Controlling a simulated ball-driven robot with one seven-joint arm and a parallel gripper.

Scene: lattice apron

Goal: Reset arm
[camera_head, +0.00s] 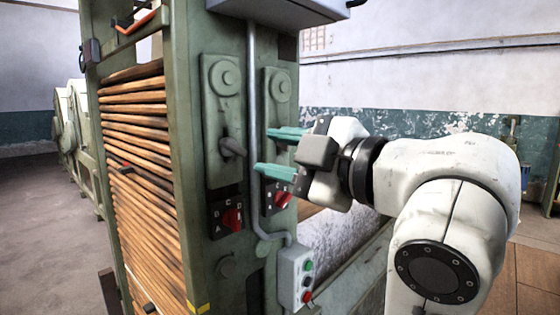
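My gripper (268,150) is at the middle of the view, at the end of my white arm, which reaches in from the right. Its two teal fingers are spread apart, one above the other, and point left toward the green machine post. I see nothing between them. The fingers overlap the right-hand panel of the post in the picture; I cannot tell whether they touch it. A red rotary switch (283,199) is partly behind and just below the lower finger.
The green machine (188,110) carries wooden slats (142,190), a second red switch (232,219), a dark knob (233,147) and a grey push-button box (296,276). A grey pipe (253,110) runs down the post. Open floor (45,220) lies at left.

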